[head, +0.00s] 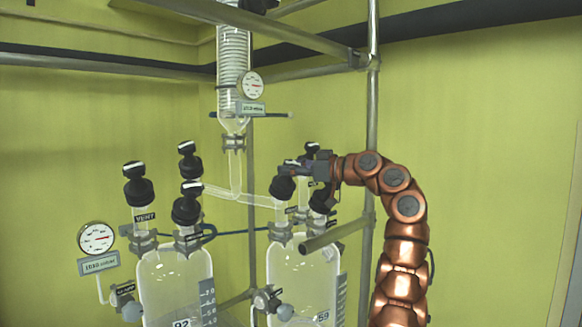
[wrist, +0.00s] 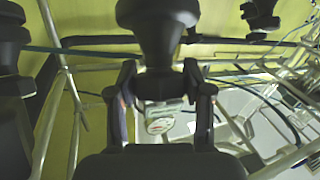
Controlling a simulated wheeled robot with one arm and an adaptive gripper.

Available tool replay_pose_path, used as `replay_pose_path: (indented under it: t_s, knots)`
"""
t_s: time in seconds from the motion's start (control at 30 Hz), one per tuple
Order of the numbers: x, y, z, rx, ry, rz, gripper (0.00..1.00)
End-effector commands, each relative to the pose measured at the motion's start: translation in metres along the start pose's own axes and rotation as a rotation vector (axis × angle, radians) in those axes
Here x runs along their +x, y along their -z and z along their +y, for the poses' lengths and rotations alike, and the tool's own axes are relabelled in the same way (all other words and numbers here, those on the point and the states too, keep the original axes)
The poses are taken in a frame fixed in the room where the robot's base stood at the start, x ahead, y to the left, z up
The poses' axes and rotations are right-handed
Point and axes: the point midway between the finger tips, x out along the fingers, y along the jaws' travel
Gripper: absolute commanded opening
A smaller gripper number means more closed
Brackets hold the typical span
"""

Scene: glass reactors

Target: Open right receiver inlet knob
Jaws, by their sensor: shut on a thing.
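The right receiver (head: 302,268) is a clear glass vessel with black knobs on its top necks. The knob on its front left neck (head: 283,188) is black, upright, and has its top hidden by my gripper (head: 291,168). I take this one to be the inlet knob, but its label cannot be read. In the wrist view the black knob (wrist: 157,30) stands between the two fingers of my gripper (wrist: 160,82), which are closed on it from both sides.
More black knobs stand close by, one behind my gripper (head: 311,150) and one to its right (head: 322,200). The left receiver (head: 175,280) has several knobs. A vertical metal pole (head: 372,110) runs behind my arm. A glass condenser (head: 234,60) hangs above.

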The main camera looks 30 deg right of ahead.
Motion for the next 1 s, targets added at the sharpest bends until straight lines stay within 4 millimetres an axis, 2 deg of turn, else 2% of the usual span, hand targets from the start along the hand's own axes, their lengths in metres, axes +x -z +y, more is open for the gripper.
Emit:
replay_pose_path:
  t_s: [0.03, 0.27, 0.67, 0.87, 1.0]
  knots:
    - [0.000, 0.000, 0.000, -0.001, 0.000, 0.000, 0.52]
    - [0.000, 0.000, 0.000, 0.000, 0.000, -0.001, 0.76]
    - [-0.004, 0.000, 0.000, 0.000, -0.001, -0.001, 0.76]
    - [-0.030, 0.000, 0.000, -0.001, -0.001, -0.001, 0.76]
    - [-0.058, 0.001, 0.000, 0.000, -0.003, 0.001, 0.76]
